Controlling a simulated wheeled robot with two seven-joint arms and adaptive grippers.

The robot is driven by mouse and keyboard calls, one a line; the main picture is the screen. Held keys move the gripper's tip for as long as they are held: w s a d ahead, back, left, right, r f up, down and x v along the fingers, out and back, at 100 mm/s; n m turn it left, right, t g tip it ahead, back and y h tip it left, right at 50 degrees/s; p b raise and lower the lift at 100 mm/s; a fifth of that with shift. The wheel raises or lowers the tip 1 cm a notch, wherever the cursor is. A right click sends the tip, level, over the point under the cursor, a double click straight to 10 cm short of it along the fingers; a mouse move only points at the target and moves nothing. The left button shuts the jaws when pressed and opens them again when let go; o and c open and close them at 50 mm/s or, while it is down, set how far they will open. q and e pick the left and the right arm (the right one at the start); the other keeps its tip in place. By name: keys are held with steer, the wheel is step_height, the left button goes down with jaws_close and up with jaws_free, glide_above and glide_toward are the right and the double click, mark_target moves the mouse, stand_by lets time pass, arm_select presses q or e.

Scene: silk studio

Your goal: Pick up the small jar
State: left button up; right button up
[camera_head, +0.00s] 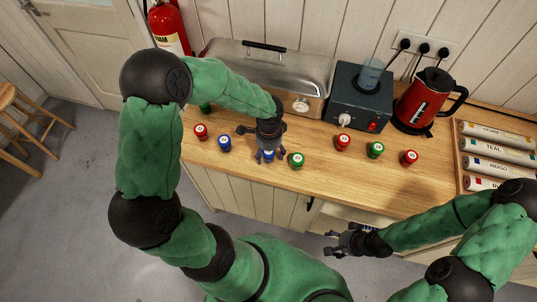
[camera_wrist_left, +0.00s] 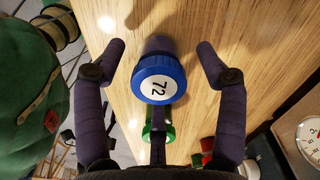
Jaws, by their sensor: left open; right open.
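Several small jars with coloured lids stand along the wooden counter. A blue-lidded jar (camera_head: 268,157) is under my left gripper (camera_head: 264,150), mostly hidden in the head view. In the left wrist view this blue jar (camera_wrist_left: 157,80), its white label reading 72, sits between the two spread fingers of my left gripper (camera_wrist_left: 160,55), with gaps on both sides. A green-lidded jar (camera_head: 297,160) stands just to its right, and another blue jar (camera_head: 225,143) and a red jar (camera_head: 201,132) to its left. My right gripper (camera_head: 335,245) is open and empty in front of the counter.
Red (camera_head: 343,142), green (camera_head: 375,150) and red (camera_head: 409,157) jars stand farther right. Behind are a metal steamer (camera_head: 285,73), a dark box (camera_head: 357,100) with a beaker and a red kettle (camera_head: 422,100). A tray of labelled rolls (camera_head: 497,142) lies at right.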

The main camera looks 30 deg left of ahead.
arm_select(q)
steer(key=c, duration=1.3)
steer(key=shift+r, duration=0.1)
